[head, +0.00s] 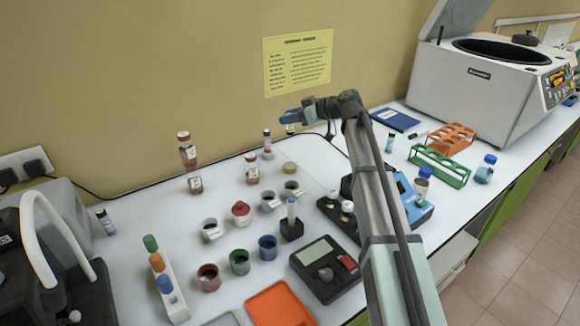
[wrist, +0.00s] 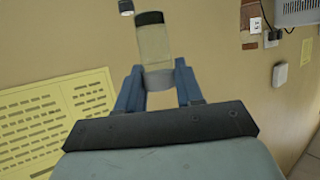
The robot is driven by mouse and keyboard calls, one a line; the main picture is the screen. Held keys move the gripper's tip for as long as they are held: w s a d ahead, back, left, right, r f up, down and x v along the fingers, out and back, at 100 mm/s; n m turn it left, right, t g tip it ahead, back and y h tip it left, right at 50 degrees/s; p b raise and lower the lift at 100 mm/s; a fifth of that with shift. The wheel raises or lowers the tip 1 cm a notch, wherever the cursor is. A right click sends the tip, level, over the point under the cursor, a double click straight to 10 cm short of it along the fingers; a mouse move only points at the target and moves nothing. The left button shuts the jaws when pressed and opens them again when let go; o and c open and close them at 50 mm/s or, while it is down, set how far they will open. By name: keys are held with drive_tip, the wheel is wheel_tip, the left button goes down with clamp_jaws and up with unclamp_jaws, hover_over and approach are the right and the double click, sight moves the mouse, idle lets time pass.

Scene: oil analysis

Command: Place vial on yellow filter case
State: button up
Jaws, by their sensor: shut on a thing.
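My gripper (head: 291,115) is raised above the back of the bench, near the wall. In the wrist view its blue fingers (wrist: 158,90) are closed around the lower part of a clear vial (wrist: 153,45) with pale yellowish contents and a black end. In the head view the vial is mostly hidden by the fingers, with only a small part (head: 290,128) showing below them. A small round case with a yellowish top (head: 290,168), likely the yellow filter case, stands on the bench below my gripper. The wrist view does not show that case.
Brown-liquid vials (head: 187,151) stand at the back left, with another vial (head: 252,168) nearer the case. White cups (head: 268,201) and coloured cups (head: 239,262) stand in front.

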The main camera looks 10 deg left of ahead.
hover_over(290, 166)
wheel_tip(290, 166, down, 13)
drive_tip(key=shift+w+r, duration=0.1)
drive_tip(key=shift+r, duration=0.05)
idle(0.6)
drive_tip(key=o, duration=1)
drive_tip(key=shift+o, duration=0.2)
drive_tip(key=v, duration=0.7)
drive_tip(key=shift+d+r, duration=0.15)
drive_tip(key=shift+d, duration=0.1)
